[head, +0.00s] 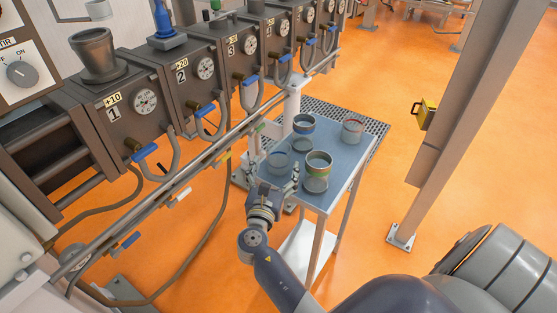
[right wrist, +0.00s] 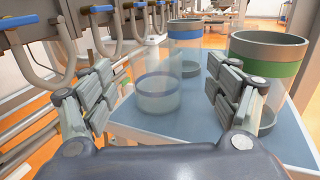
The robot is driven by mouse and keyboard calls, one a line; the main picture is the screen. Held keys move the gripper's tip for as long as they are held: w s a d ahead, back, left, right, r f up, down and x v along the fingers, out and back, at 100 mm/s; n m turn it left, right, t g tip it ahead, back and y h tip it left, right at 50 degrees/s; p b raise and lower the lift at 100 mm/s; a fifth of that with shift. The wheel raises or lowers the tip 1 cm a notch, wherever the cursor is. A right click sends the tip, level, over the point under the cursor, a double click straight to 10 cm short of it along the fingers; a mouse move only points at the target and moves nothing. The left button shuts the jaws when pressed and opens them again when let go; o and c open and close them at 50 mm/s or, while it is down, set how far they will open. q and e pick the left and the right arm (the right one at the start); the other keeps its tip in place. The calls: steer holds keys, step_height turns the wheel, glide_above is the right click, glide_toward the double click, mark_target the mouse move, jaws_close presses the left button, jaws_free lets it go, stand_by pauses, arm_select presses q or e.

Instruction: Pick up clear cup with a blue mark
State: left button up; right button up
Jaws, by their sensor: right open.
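A clear cup with a thin blue band (head: 279,163) stands on the near left part of the blue-topped table. In the right wrist view this cup (right wrist: 157,98) stands upright between the fingers of my right gripper, with space visible on both sides. My right gripper (head: 274,186) is open and empty in the head view; its spread fingers also show in the right wrist view (right wrist: 165,95). A second clear cup with a blue band (head: 303,124) stands farther back and shows behind the first cup in the wrist view (right wrist: 185,52). My left gripper is not in view.
A clear cup with a green band (head: 318,170) stands close right of my right gripper. A clear cup with a red mark (head: 352,131) is at the table's far right. The table (head: 345,165) has bare room at right. Numbered machines (head: 140,105) and a rail line the left.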

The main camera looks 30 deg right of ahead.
mark_target(276, 161)
steer(key=x, duration=0.2)
steer(key=shift+w+d+f, duration=0.15)
steer(key=shift+w+d, duration=0.1)
steer(key=shift+w, duration=0.05)
steer(key=b+x, duration=0.1)
steer(key=x, duration=0.1)
steer(key=b+x, duration=0.1)
steer(key=x, duration=0.1)
steer(key=shift+w+a+f+b, duration=0.15)
steer(key=shift+w+f+b, duration=0.1)
steer(key=shift+f+b, duration=0.15)
steer(key=shift+w+d, duration=0.35)
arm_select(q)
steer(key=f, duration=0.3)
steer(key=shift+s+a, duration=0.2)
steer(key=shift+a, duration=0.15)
arm_select(e)
steer(key=shift+s+r, duration=0.1)
steer(key=c, duration=1.2)
